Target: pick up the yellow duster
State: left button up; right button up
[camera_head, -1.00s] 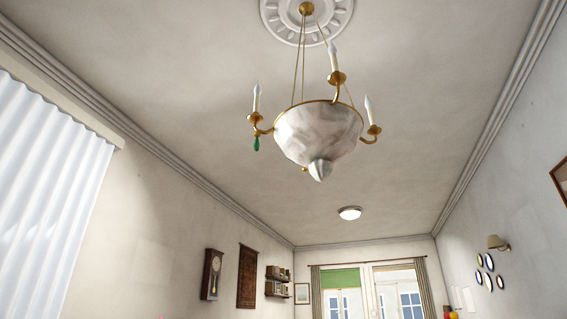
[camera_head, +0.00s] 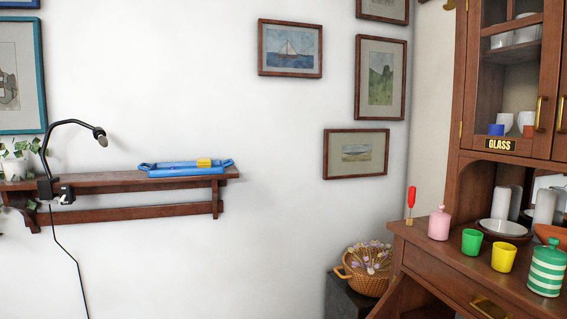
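I cannot make out a yellow duster for certain. A small yellow patch (camera_head: 204,162) shows on the blue object (camera_head: 185,168) that lies on the wooden wall shelf (camera_head: 120,182); it is too small to tell what it is. Neither of my grippers is in view.
A black clamp lamp (camera_head: 72,124) is fixed to the shelf, its cord hanging down. A wooden cabinet (camera_head: 470,90) at the right bears a pink bottle (camera_head: 439,223), a green cup (camera_head: 471,242), a yellow cup (camera_head: 503,253) and a striped jar (camera_head: 547,267). A wicker basket (camera_head: 366,281) stands beside it.

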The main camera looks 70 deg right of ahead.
aim_at(201, 162)
jog(key=z, duration=1.75)
